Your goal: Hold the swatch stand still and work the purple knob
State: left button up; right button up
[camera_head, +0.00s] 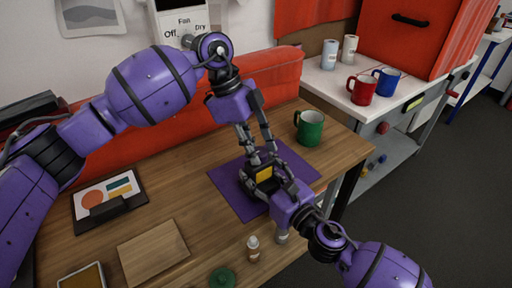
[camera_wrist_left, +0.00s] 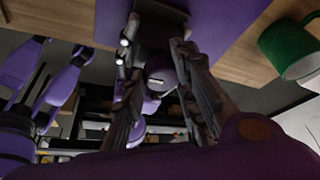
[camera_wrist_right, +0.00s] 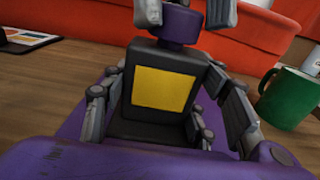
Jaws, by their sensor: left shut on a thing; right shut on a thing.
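The swatch stand (camera_wrist_right: 150,122), a black block with a yellow swatch (camera_wrist_right: 165,88) on its face, stands upright on the purple mat (camera_head: 233,190). The purple knob (camera_wrist_right: 178,26) is on top of it. My right gripper (camera_head: 266,180) has a finger on each side of the stand's body and is shut on it; its fingers also show in the right wrist view. My left gripper (camera_head: 260,153) reaches down from above and is shut on the knob, which also shows between its fingers in the left wrist view (camera_wrist_left: 160,78). In the head view the knob is mostly hidden.
A green mug (camera_head: 310,128) stands just beyond the mat's right corner. Small bottles (camera_head: 254,248) and a green lid (camera_head: 222,277) are near the front. A framed print (camera_head: 108,200) and a wooden board (camera_head: 153,252) lie left. Red and blue mugs are on the side cart (camera_head: 330,80).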

pick_arm(q)
jog(key=shift+s+m, duration=0.1)
jog(key=shift+m, duration=0.2)
jog(key=m, duration=0.2)
jog(key=m+g+y, duration=0.1)
jog(key=m+g, duration=0.1)
jog(key=m, duration=0.1)
jog(key=shift+w+m, duration=0.25)
jog(key=shift+m, duration=0.05)
jog(key=shift+w+m+g+y, duration=0.15)
jog(key=shift+m+y, duration=0.15)
jog(key=shift+m, duration=0.35)
jog(key=shift+m+g+y, duration=0.15)
jog(key=shift+m+y, duration=0.15)
jog(key=shift+m, duration=0.35)
jog(key=shift+a, duration=0.1)
jog(key=o, duration=1.1)
jog(key=shift+c, duration=0.2)
jog(key=shift+w, duration=0.1)
